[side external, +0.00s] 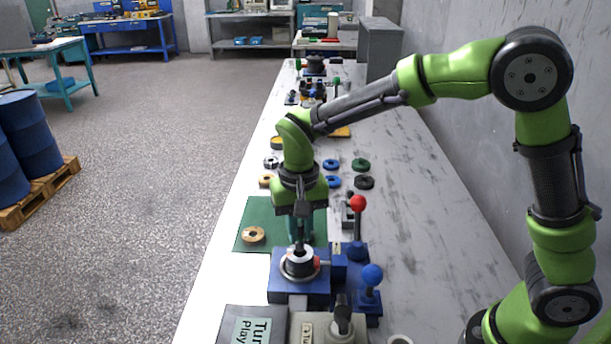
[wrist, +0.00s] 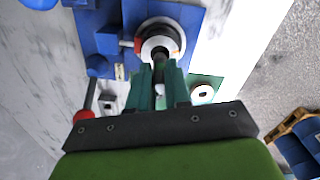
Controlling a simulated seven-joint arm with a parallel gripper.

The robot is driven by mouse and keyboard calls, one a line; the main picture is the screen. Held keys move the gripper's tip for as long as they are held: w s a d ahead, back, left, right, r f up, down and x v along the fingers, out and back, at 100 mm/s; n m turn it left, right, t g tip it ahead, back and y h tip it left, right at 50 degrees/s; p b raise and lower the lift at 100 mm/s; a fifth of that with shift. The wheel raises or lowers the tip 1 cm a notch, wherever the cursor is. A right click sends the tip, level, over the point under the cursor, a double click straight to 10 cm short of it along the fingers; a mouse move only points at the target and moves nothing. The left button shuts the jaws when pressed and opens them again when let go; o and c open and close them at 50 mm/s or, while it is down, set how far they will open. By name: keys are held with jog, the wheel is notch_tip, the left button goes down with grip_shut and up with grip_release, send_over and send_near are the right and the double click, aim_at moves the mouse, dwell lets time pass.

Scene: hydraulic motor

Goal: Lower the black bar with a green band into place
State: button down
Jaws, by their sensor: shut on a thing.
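My gripper (wrist: 159,70) points down over the blue block (side external: 285,290), its two teal fingers close together and shut on a dark bar (wrist: 159,75). The bar also shows as a thin dark upright piece in the side view (side external: 299,240). Its lower end is at the dark opening of a pale metal ring (side external: 288,272) on the blue block. How deep it sits I cannot tell. The green band is not distinguishable, and the fingers hide much of the bar. My gripper also shows in the side view (side external: 301,233), just above the ring.
A red-knobbed lever (side external: 358,204) and a blue-knobbed lever (side external: 371,276) stand right of the block. A green mat (side external: 257,215) with a tan ring (side external: 253,235) lies behind. Several loose rings lie farther back. A labelled box (side external: 251,327) stands in front.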

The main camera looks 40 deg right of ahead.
aim_at(300, 225)
jog(key=shift+f, duration=1.25)
dwell(1.2)
jog(key=c, duration=0.6)
grip_release()
jog(key=shift+r, duration=3.1)
